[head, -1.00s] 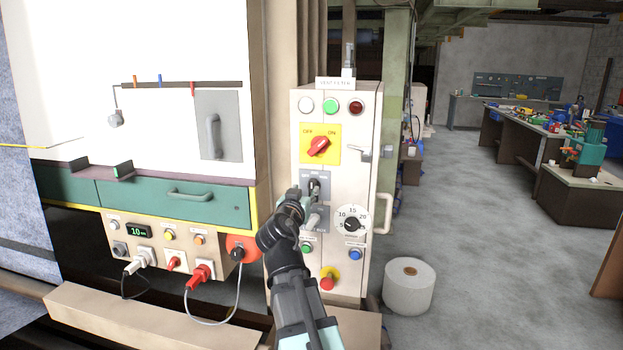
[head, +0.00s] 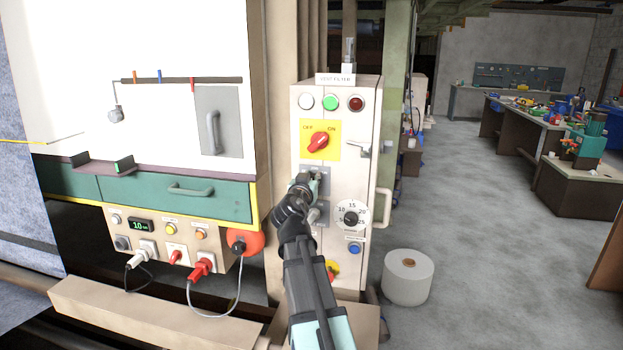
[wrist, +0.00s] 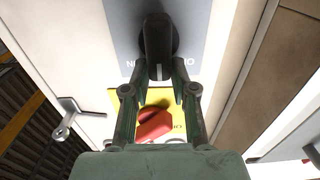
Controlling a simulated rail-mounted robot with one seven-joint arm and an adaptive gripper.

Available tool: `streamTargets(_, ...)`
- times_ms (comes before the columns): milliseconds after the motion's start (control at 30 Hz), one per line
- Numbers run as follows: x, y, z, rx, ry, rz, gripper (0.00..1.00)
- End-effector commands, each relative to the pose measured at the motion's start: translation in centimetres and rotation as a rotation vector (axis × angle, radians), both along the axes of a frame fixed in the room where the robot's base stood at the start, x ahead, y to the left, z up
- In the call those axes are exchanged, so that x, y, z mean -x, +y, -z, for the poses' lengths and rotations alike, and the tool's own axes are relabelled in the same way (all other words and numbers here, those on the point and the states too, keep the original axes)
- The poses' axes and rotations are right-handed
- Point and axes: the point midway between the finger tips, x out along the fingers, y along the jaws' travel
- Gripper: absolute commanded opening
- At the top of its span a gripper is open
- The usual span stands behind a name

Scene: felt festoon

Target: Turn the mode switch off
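A grey switch plate (head: 326,176) is on the pale control cabinet, below the yellow plate with the red OFF/ON knob (head: 318,142). My gripper (head: 313,183) is in front of it and hides most of its black knob in the head view. In the wrist view, the black knob (wrist: 157,45) stands out from its grey plate (wrist: 122,20). Its handle lies between the two fingertips of my gripper (wrist: 160,72), which are close to its sides. I cannot tell whether they press on it. The plate's lettering is partly hidden.
A round white dial (head: 351,217) and a blue button (head: 355,249) are to the right of my arm. A metal latch (head: 361,149) and a side handle (head: 384,208) stick out nearby. A white roll (head: 408,277) stands on the floor.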

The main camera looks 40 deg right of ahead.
Motion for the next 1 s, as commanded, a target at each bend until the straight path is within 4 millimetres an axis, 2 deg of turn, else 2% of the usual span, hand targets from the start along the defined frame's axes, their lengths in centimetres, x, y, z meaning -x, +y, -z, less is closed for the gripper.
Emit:
streamTargets(567, -0.2, 0.11, 0.11, 0.047, 0.058, 0.0, 0.0)
streamTargets(1000, -0.93, 0.69, 0.33, 0.261, 0.321, -0.001, 0.0)
